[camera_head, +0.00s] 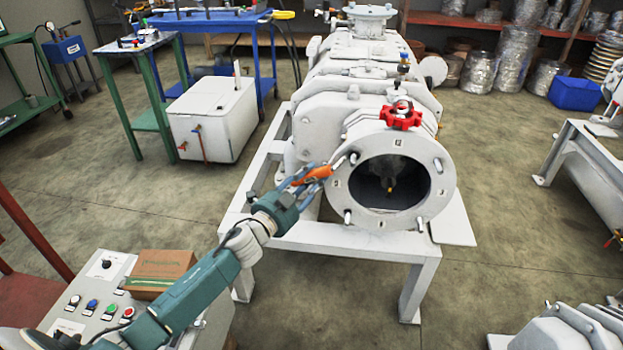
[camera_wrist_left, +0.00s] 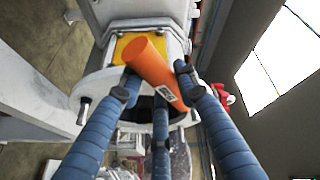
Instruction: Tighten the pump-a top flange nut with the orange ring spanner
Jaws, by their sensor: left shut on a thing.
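The orange ring spanner (camera_head: 319,173) is held in my left gripper (camera_head: 305,181), whose blue fingers are closed around its orange handle. In the left wrist view the handle (camera_wrist_left: 150,65) slants between the fingers (camera_wrist_left: 155,90). The spanner's metal end lies close to the upper-left stud of the pump's round front flange (camera_head: 342,188); I cannot tell whether it touches or sits around a nut. Several studs stick out around the flange rim. My right gripper is not in view.
The grey-white pump (camera_head: 365,75) stands on a pale frame (camera_head: 330,245). A control box (camera_head: 95,290) with buttons and a cardboard box (camera_head: 160,270) are at the lower left. A white tank (camera_head: 213,115) stands behind.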

